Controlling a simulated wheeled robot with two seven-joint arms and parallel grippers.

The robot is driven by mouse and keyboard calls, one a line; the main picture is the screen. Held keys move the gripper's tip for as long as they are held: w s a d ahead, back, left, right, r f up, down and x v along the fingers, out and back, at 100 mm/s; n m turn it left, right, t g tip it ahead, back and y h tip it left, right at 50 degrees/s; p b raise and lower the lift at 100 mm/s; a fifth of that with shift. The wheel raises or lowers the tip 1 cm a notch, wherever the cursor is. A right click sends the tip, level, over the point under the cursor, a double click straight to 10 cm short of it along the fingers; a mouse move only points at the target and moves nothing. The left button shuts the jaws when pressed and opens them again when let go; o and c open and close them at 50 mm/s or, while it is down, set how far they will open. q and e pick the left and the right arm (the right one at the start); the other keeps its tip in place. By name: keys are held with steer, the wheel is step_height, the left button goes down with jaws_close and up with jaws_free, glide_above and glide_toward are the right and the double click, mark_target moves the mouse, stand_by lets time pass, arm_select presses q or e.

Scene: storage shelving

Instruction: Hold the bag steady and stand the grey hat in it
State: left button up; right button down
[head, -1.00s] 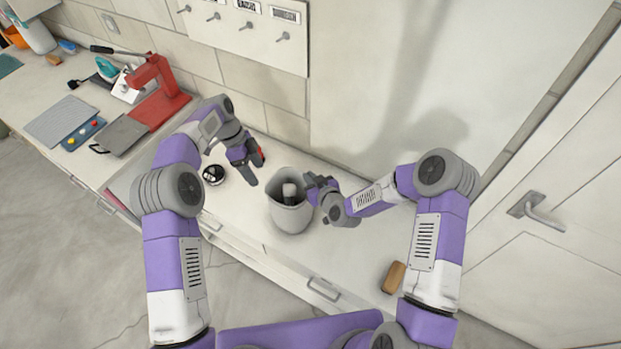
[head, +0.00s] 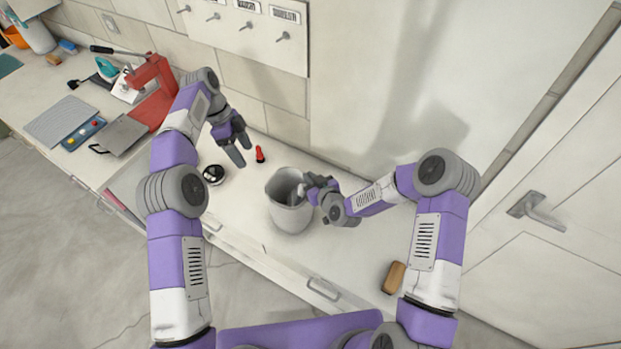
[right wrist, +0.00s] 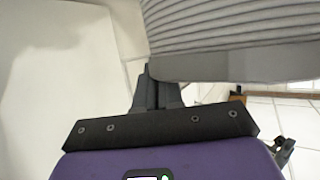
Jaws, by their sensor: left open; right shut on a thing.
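The grey bag (head: 290,217) stands upright and open on the light counter. My right gripper (head: 312,187) is at its right rim. In the right wrist view the fingers (right wrist: 156,85) are closed at the edge of a grey ribbed surface (right wrist: 235,30), which looks like the bag's wall. Part of the bag's opening is hidden by that gripper. My left gripper (head: 241,150) is open and empty, above the counter to the left of the bag and apart from it. I cannot pick out the grey hat clearly; the bag's inside is only partly visible.
A small red thing (head: 260,154) stands behind the bag's left side. A round black-and-white thing (head: 213,174) lies left of the bag. A brown block (head: 393,278) lies at the front right. A red press (head: 155,95) stands further left. The wall is close behind.

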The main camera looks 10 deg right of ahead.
steer(key=c, duration=1.2)
jaws_free()
steer(key=shift+s, duration=0.1)
steer(key=v, duration=1.2)
